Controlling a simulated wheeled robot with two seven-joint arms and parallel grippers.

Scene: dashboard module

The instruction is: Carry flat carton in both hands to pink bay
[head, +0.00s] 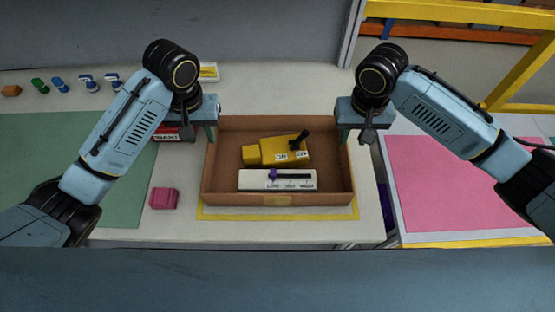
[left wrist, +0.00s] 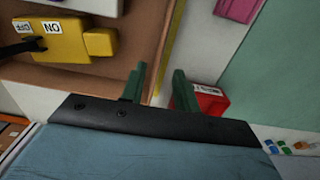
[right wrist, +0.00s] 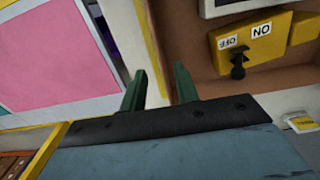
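The flat carton (head: 235,198) is a shallow open brown box in the middle of the white table. It holds a yellow switch block (head: 283,151) and a white slider panel (head: 262,183). My left gripper (head: 207,134) is at the carton's left wall, near its back corner. In the left wrist view its fingers (left wrist: 158,88) are apart, one on each side of the wall. My right gripper (head: 354,132) is at the right wall. In the right wrist view its fingers (right wrist: 160,88) are also apart, astride the wall. The pink bay (head: 455,185) is at the right and empty.
A green mat (head: 65,165) covers the left. A pink block (head: 164,198) sits left of the carton, and a red labelled box (head: 170,135) stands by my left gripper. Several small items line the back left. A gap separates the table from the pink bay. A yellow frame (head: 520,75) stands at back right.

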